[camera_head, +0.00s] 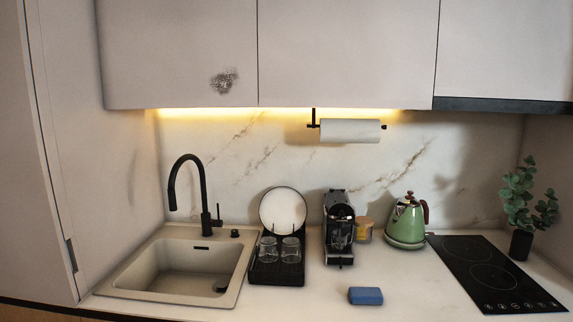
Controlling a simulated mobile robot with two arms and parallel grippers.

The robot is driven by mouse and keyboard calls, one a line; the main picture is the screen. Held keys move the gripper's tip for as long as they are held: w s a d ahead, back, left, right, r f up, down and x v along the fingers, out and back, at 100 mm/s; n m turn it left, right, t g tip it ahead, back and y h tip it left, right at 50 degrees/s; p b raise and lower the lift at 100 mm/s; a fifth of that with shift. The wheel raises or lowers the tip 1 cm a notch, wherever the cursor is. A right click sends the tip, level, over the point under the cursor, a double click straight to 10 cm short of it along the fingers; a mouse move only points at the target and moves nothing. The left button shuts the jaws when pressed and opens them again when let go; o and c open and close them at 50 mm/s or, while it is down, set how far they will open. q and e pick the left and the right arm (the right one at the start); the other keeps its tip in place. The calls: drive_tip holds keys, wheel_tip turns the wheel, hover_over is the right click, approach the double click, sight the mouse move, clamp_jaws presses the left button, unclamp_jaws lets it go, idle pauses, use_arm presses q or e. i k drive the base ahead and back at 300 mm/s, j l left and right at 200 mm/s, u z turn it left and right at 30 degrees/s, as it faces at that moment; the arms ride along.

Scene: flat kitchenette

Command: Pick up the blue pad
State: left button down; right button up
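The blue pad (366,296) is a small blue block lying flat on the white counter, near its front edge and right of the picture's middle. Nothing covers it or touches it apart from the counter below. Neither of my grippers shows in the head view.
The sink (183,265) with a black faucet (203,190) is at the left. A black dish rack (262,273) holds glasses and a plate. A coffee machine (339,225), green kettle (405,222) and black cooktop (490,275) stand around the pad. The counter beside the pad is clear.

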sight(357, 295)
drive_tip(key=i+l+u, duration=0.1)
drive_tip(key=l, duration=0.2)
drive_tip(key=i+l+u, duration=0.15)
drive_tip(key=l, duration=0.2)
drive_tip(key=i+l+u, duration=0.1)
drive_tip(key=l, duration=0.25)
drive_tip(key=i+l+u, duration=0.1)
drive_tip(key=i+l, duration=0.15)
drive_tip(key=l, duration=0.1)
